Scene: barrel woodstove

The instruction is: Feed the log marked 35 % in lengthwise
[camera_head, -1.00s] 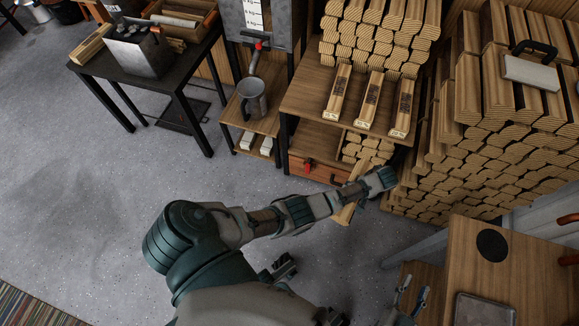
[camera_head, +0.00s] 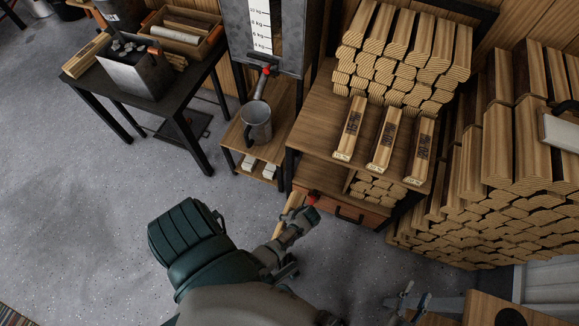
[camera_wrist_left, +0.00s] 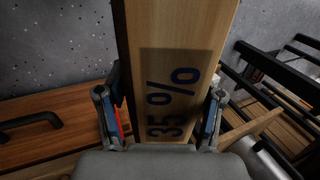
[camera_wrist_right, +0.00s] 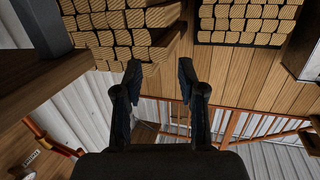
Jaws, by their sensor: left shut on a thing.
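The log marked 35 % (camera_wrist_left: 178,65) is held between the fingers of my left gripper (camera_wrist_left: 160,112) in the left wrist view, its printed label facing the camera. In the head view the log (camera_head: 287,213) shows only partly behind my left arm, in front of the wooden rack with the drawer. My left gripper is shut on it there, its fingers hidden. My right gripper (camera_head: 408,304) is at the bottom of the head view, its fingers apart. The right wrist view also shows the right gripper (camera_wrist_right: 158,85) open and empty. The stove opening is not visible.
Several labelled logs (camera_head: 384,147) lie on the rack's shelf (camera_head: 320,142). A large log stack (camera_head: 475,205) stands at the right. A mug (camera_head: 257,125) stands on a low shelf, left of the rack. The grey floor (camera_head: 90,190) at the left is clear.

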